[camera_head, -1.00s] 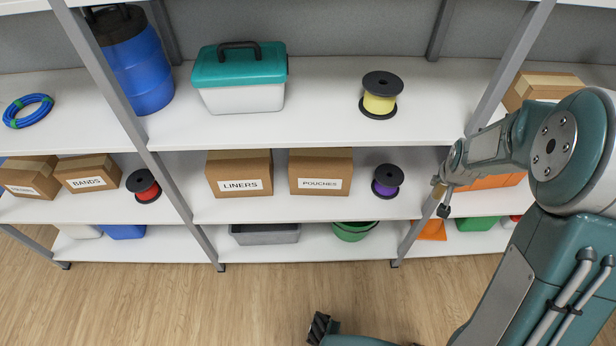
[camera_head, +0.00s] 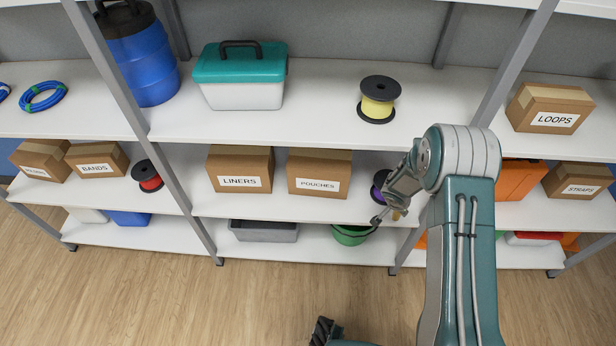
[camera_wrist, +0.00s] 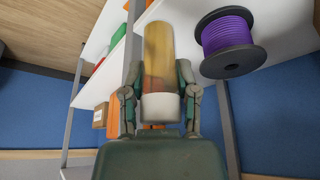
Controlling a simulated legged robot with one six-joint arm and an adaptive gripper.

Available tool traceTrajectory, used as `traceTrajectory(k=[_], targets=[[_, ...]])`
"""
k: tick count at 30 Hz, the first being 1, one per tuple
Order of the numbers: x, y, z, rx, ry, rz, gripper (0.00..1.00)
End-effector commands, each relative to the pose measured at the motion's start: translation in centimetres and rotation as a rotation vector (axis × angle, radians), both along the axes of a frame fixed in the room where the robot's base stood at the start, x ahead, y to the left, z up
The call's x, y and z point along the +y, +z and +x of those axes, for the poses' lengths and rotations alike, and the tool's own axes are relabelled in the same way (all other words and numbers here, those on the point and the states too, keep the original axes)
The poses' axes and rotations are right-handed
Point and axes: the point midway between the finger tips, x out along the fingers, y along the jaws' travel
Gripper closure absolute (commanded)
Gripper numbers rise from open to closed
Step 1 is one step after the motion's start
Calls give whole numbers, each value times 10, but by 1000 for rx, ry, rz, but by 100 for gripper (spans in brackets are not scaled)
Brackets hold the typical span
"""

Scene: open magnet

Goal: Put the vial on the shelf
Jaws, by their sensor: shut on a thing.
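The vial (camera_wrist: 158,60) is amber and see-through with a white end, and it stands out from my gripper (camera_wrist: 158,100) in the wrist view. The two fingers are shut on it around the white end. In the head view my gripper (camera_head: 384,214) is in front of the middle shelf (camera_head: 290,207), near its right end, and a small amber bit of the vial (camera_head: 397,215) shows beside it. The upper shelf (camera_head: 310,115) is above. My arm hides part of the shelf unit's right side.
A purple spool (camera_head: 377,190) is close to my gripper, partly hidden; it also shows in the wrist view (camera_wrist: 228,42). Boxes marked POUCHES (camera_head: 320,174) and LINERS (camera_head: 240,168) stand left of it. A yellow spool (camera_head: 378,99) and teal-lidded box (camera_head: 240,75) leave free room between them.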

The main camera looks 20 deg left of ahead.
Motion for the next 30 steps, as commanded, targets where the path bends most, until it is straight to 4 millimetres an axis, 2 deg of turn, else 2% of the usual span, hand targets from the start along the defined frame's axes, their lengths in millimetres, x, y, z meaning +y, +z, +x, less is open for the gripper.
traceTrajectory(k=[1,3,8,17,30], targets=[[10,-19,-1,4,-24,-2,100],[19,-37,-1,2,-63,-3,100],[30,-61,-2,-1,-115,-2,100],[28,-64,2,-4,-130,3,100],[-25,-65,75,-6,-133,1,100]])
